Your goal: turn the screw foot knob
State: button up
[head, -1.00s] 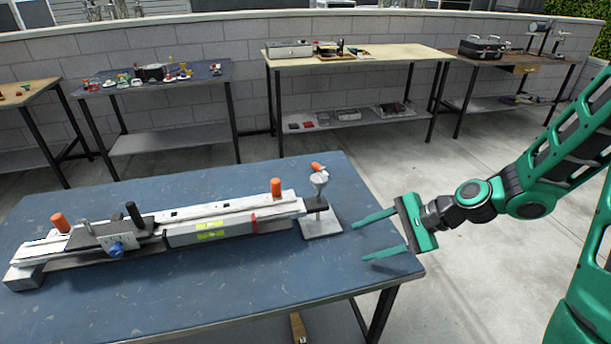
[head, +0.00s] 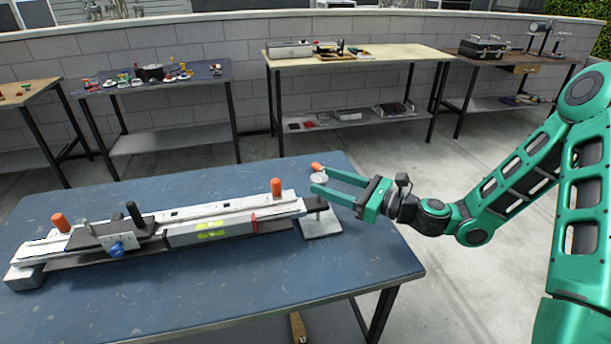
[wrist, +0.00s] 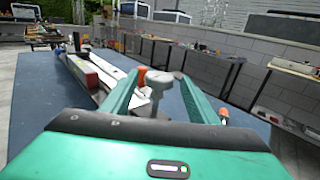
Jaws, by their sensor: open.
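The screw foot knob (head: 319,180) is a grey round disc on a stem, above a square plate at the right end of the long rail device (head: 190,221). In the wrist view the knob (wrist: 160,78) stands upright between my two green fingers. My gripper (head: 321,178) is open, with one finger on each side of the knob. In the wrist view my gripper (wrist: 162,80) shows gaps beside the knob; I cannot tell any contact. The near finger hides part of the stem in the head view.
The device lies on a blue table (head: 230,290) with an orange upright handle (head: 276,187) near the foot. A small orange-tipped thing (head: 317,166) is just behind the knob; it also shows right of my fingers in the wrist view (wrist: 223,115). The table front is clear.

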aim_at(312, 176)
jog(key=x, duration=0.7)
jog(key=shift+c, duration=0.2)
jog(key=c, duration=1)
jog(key=shift+a, duration=0.1)
jog(key=shift+o, duration=0.2)
